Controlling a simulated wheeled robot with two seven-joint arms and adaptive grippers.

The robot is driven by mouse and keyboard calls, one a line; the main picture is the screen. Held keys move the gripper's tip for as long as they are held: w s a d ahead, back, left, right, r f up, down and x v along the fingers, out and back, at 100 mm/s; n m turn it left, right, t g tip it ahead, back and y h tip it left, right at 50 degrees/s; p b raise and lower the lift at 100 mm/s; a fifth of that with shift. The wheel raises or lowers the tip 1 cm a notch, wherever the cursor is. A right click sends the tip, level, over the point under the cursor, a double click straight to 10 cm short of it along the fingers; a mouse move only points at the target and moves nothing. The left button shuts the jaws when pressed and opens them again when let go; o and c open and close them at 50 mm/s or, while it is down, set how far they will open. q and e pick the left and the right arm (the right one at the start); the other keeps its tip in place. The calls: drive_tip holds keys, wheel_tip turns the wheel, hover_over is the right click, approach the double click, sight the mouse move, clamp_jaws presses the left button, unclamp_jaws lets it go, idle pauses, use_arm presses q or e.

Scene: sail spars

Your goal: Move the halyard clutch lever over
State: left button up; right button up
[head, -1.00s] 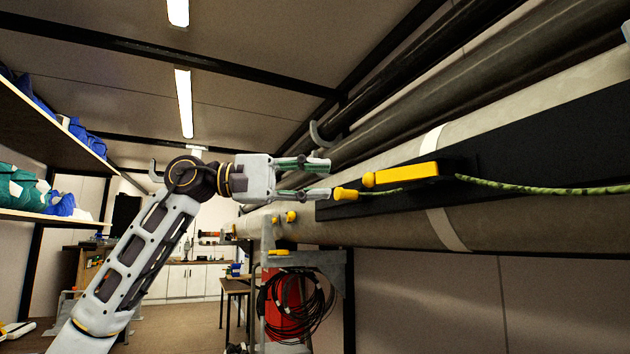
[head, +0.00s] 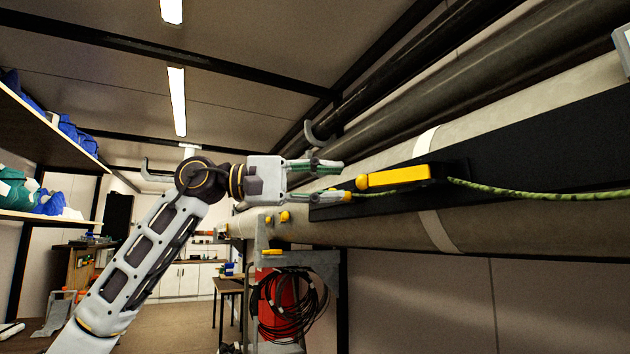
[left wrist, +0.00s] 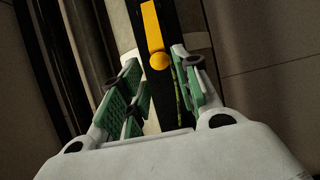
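The yellow clutch lever (head: 395,178) lies along the black mount (head: 470,165) on the side of a grey spar, with a round yellow knob at its left end. A green rope (head: 530,196) runs out to the right and also shows below the lever. My left gripper (head: 346,180) is open, its green-padded fingers pointing at the knob, one above its level and one below. In the left wrist view the lever (left wrist: 151,25) and knob appear between the spread fingers. The rope (left wrist: 179,92) lies beside the right finger; contact cannot be told. My right gripper is not in view.
Long spars (head: 460,85) fill the upper right. A bracket with coiled cables (head: 290,305) hangs below the spar. Shelves with blue and green bundles (head: 45,203) stand at left. The floor at centre left is free.

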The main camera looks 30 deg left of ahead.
sight(367, 184)
use_arm(q)
drive_tip(key=shift+p+x, duration=0.45)
drive_tip(key=shift+x, duration=1.8)
drive_tip(key=shift+d, duration=0.1)
drive_tip(key=c, duration=0.6)
drive_tip(key=shift+o, duration=0.2)
drive_tip(key=shift+w, duration=0.25)
drive_tip(key=shift+w+d+p, duration=0.2)
drive_tip(key=shift+w+p, duration=0.2)
drive_tip(key=shift+w, duration=0.2)
drive_tip(key=shift+w+d+p, duration=0.2)
drive_tip(key=shift+w+p, duration=0.15)
drive_tip(key=shift+w, duration=0.2)
drive_tip(key=shift+w+d, duration=0.15)
drive_tip(key=shift+w, duration=0.1)
drive_tip(key=shift+w+d+r+p, duration=0.1)
drive_tip(key=shift+w+d+p, duration=0.1)
drive_tip(key=shift+w+p, duration=0.15)
